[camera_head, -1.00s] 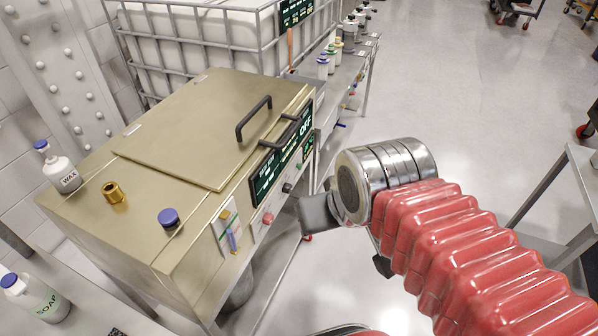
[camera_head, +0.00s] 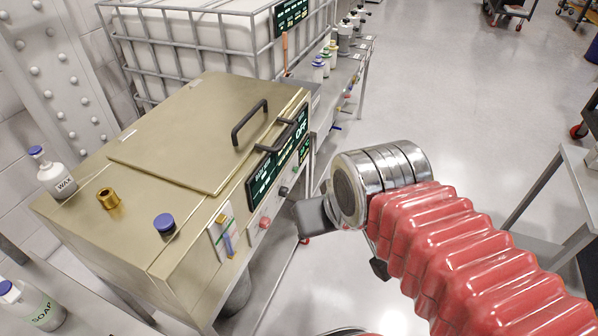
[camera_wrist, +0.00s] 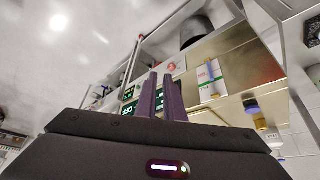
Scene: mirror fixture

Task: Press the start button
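A brass-coloured machine (camera_head: 140,210) stands at left with a control panel on its right side. A red button (camera_head: 264,222) and a dark knob (camera_head: 284,191) sit on this panel below a display (camera_head: 264,176). I cannot read which control is the start button. The red button also shows in the wrist view (camera_wrist: 172,67), beyond the fingertips. My gripper (camera_wrist: 160,73) is empty, its two dark fingers close together with a narrow gap, pointing toward the panel. In the head view its dark body shows right of the panel, apart from it; the fingers are hidden.
A wax bottle (camera_head: 57,175), a brass fitting (camera_head: 108,198) and a blue cap (camera_head: 165,224) are on the machine's top. A grey table (camera_head: 572,170) stands at right; the floor between is clear.

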